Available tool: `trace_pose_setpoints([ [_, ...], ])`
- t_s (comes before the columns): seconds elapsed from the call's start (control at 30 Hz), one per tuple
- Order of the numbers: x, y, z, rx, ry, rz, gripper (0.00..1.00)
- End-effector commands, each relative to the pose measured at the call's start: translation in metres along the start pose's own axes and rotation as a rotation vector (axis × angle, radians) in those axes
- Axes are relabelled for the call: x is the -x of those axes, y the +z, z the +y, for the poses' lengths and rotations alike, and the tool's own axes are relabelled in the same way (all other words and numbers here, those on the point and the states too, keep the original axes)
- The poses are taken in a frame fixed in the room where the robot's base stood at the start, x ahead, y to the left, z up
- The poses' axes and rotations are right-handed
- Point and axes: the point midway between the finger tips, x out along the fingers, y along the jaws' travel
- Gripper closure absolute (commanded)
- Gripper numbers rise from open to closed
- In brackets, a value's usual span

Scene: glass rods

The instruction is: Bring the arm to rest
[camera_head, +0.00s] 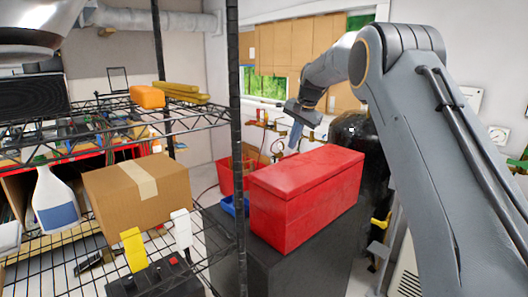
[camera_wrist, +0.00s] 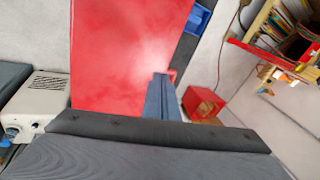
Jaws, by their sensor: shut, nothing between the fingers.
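My arm reaches in from the right in the head view, bent at the elbow, with my gripper (camera_head: 295,135) pointing down just behind the red box. The blue-grey fingers are together and empty. In the wrist view my gripper (camera_wrist: 161,78) shows as a narrow closed pair of fingers over the red box's edge. I cannot tell the exact gap between the fingertips and the box. No glass rods can be made out.
A long red lidded box (camera_head: 305,210) stands on a dark cabinet (camera_head: 310,262). A black wire shelf rack at the left holds a cardboard box (camera_head: 138,195), a spray bottle (camera_head: 55,203) and orange blocks (camera_head: 147,97). A red crate (camera_wrist: 203,102) shows in the wrist view.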

Motion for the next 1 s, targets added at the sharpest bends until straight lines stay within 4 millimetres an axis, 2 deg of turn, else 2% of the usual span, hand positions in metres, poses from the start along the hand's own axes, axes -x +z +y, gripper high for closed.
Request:
trace_pose_setpoints([
  [0.17, 0.006, 0.033, 0.054, 0.102, 0.050, 0.013, 1.00],
  [0.37, 0.012, 0.082, 0.123, 0.229, 0.103, 0.020, 1.00],
  [0.57, 0.018, 0.143, 0.196, 0.361, 0.151, 0.014, 1.00],
  [0.7, 0.022, 0.194, 0.251, 0.458, 0.179, 0.005, 1.00],
  [0.8, 0.025, 0.224, 0.282, 0.514, 0.194, -0.004, 1.00],
  [1.0, 0.028, 0.272, 0.330, 0.597, 0.213, -0.020, 1.00],
])
